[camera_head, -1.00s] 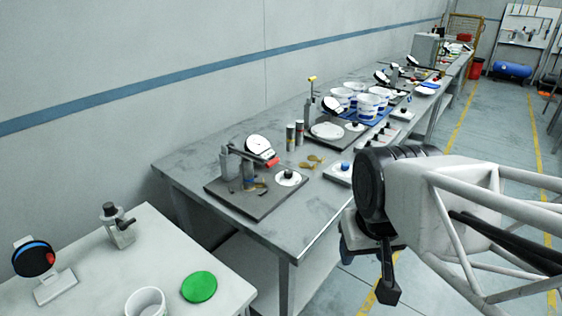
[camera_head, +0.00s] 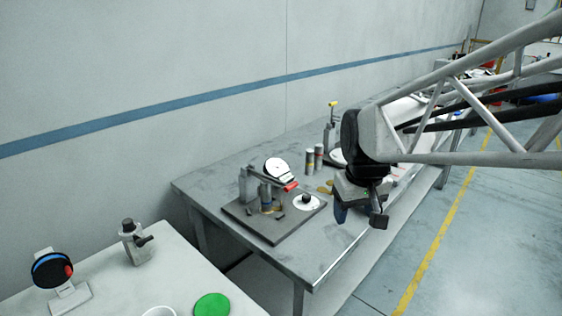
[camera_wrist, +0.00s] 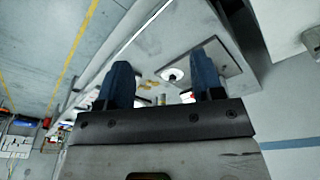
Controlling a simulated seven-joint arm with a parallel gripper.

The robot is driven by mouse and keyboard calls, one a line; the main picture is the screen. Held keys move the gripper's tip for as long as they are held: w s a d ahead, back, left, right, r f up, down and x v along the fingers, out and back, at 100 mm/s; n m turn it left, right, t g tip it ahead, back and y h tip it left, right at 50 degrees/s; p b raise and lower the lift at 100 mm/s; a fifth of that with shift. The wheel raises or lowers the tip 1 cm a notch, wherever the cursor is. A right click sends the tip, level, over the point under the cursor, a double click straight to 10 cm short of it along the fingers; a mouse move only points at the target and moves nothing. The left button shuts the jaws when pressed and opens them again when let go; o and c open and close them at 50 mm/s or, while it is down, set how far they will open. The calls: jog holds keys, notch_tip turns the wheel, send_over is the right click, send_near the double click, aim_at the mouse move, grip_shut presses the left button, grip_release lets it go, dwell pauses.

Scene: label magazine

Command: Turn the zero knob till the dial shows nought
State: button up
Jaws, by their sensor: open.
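A white-faced dial (camera_head: 276,168) with a red piece at its lower right stands on a grey plate (camera_head: 262,226) on the long bench. Its reading is too small to tell. A black knob (camera_head: 305,198) on a white disc (camera_head: 312,206) sits at the plate's right side. My gripper (camera_head: 358,216) hangs right of the plate near the bench's front edge, apart from the knob. In the wrist view my gripper's two blue fingers (camera_wrist: 162,72) are spread, with nothing between them. The white disc with its dark knob (camera_wrist: 172,75) shows beyond, between the fingers.
Two grey cylinders (camera_head: 314,157) stand behind the plate. My arm hides much of the bench further right. A near white table holds a black disc on a stand (camera_head: 52,270), a small grey fixture (camera_head: 134,243) and a green disc (camera_head: 212,306).

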jog(key=w+a+f+n+g, duration=0.1)
jog(key=w+f, duration=0.1)
jog(key=w, duration=0.8)
jog(key=w+a+f+n, duration=0.1)
jog(key=w+f+n, duration=0.1)
jog(key=w, duration=0.7)
jog(key=n, duration=0.2)
send_over(307, 196)
jog(key=shift+g, duration=0.4)
jog(key=f, duration=0.9)
jog(key=shift+s+f, duration=0.1)
jog(key=shift+s, duration=0.15)
jog(key=shift+w+f, duration=0.35)
jog(key=shift+w, duration=0.1)
jog(key=shift+f, duration=0.15)
jog(key=shift+f, duration=3.75)
jog(key=shift+c, duration=0.2)
jog(key=c, duration=0.9)
